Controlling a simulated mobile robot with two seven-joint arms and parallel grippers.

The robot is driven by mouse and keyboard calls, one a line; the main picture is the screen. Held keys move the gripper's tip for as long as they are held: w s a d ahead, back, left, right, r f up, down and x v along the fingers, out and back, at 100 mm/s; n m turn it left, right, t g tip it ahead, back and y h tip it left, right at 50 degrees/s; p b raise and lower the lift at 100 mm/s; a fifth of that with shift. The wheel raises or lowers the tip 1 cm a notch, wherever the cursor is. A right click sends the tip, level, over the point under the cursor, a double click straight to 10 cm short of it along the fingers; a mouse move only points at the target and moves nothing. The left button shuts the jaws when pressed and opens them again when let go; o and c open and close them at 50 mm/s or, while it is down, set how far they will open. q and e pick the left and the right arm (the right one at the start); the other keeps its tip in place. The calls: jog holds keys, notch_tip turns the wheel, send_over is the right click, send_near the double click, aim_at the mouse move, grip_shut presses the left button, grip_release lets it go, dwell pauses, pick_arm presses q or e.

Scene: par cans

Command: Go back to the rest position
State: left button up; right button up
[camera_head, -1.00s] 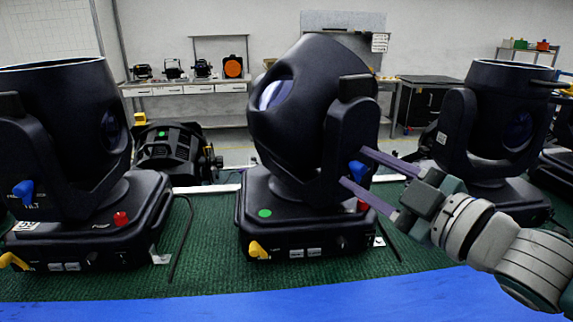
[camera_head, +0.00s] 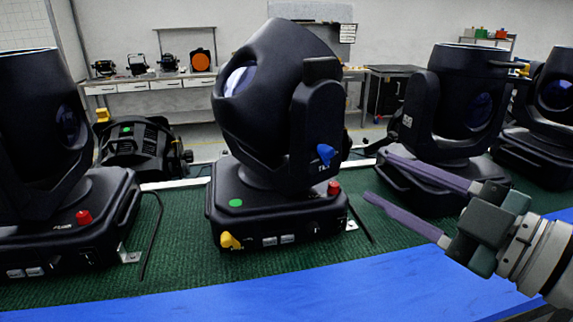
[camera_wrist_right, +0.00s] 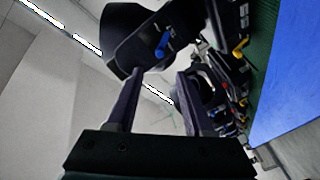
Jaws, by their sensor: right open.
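My right gripper (camera_head: 405,188) comes in from the right in the head view, above the blue front strip and the green mat. Its two purple fingers are spread apart with nothing between them. It is to the right of the middle black moving-head light (camera_head: 270,180), apart from it. That light carries a blue lever (camera_head: 326,154), a red knob and a yellow lever. In the right wrist view the open fingers (camera_wrist_right: 160,85) point toward black lights, one with a blue lever (camera_wrist_right: 162,45). My left gripper is not in view.
More moving-head lights stand at left (camera_head: 55,215) and right (camera_head: 455,115) on the green mat (camera_head: 180,255). A blue strip (camera_head: 330,290) runs along the front and is clear. A back bench (camera_head: 160,85) holds several lamps. A black par light (camera_head: 140,145) sits behind.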

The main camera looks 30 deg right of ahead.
dwell(0.4)
jog(key=shift+f, duration=0.1)
jog(key=s+a+f+m+g+h, duration=0.2)
jog(key=s+a+f+m+g, duration=0.25)
jog(key=s+g, duration=0.3)
jog(key=s+a+f+m+g+h, duration=0.2)
jog(key=s+a+f+m+g, duration=0.3)
jog(key=s, duration=0.3)
notch_tip(320, 180, up, 34)
jog(key=s+g+p, duration=0.1)
jog(key=p, duration=3.3)
jog(key=shift+s+d+r, duration=0.15)
jog(key=shift+d, duration=0.25)
jog(key=shift+m+g, duration=0.25)
